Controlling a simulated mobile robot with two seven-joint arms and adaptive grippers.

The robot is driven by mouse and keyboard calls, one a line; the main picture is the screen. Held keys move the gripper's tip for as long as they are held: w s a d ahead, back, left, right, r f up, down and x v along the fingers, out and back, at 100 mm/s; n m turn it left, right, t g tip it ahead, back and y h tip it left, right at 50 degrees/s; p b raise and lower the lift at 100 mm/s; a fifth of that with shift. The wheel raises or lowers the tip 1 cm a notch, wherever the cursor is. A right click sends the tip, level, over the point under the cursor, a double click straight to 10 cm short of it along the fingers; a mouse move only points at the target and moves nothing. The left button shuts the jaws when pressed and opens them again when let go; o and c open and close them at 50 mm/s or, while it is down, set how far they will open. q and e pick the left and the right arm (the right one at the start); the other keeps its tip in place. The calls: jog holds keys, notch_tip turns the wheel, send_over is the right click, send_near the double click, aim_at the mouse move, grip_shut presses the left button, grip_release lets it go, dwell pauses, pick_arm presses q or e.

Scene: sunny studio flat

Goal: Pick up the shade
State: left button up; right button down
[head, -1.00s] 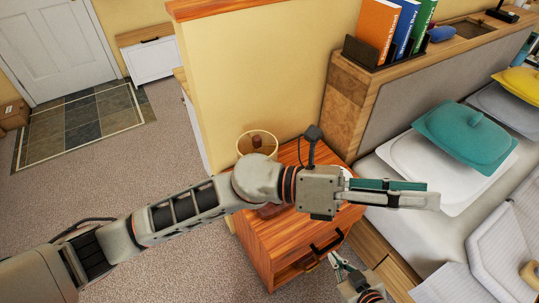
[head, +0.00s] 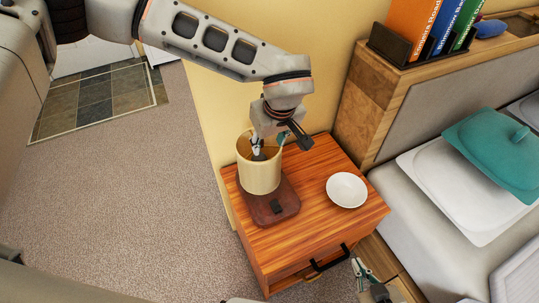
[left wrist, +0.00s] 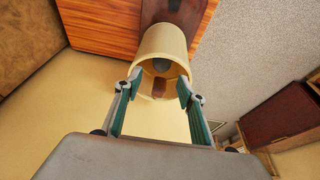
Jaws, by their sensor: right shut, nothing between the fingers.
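The shade (head: 259,174) is a cream, open-topped cylinder. It stands upright on a dark reddish-brown lamp base (head: 275,207) on the wooden nightstand. In the left wrist view the shade (left wrist: 161,43) is straight ahead, its open end facing me and a grey bulb-like part inside. My left gripper (head: 270,145) points down at the shade's top. Its fingers (left wrist: 159,82) are apart at opposite sides of the rim; I cannot tell whether they touch it. My right gripper (head: 358,266) is shut and empty at the bottom of the head view, partly cut off.
A white bowl (head: 347,190) sits on the nightstand (head: 303,236), right of the lamp. The yellow wall (head: 310,60) is close behind.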

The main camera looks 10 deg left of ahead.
pick_arm(q)
jog(key=shift+t+y, duration=0.4)
jog(key=w+a+f, duration=0.1)
jog(key=f, duration=0.1)
jog(key=w+a+f, duration=0.1)
jog(key=w+f, duration=0.1)
jog(key=w+a+f, duration=0.1)
jog(key=a+f, duration=0.1)
jog(key=shift+w+b, duration=0.3)
jog(key=shift+w, duration=0.1)
jog(key=shift+s+d+r, duration=0.1)
grip_shut()
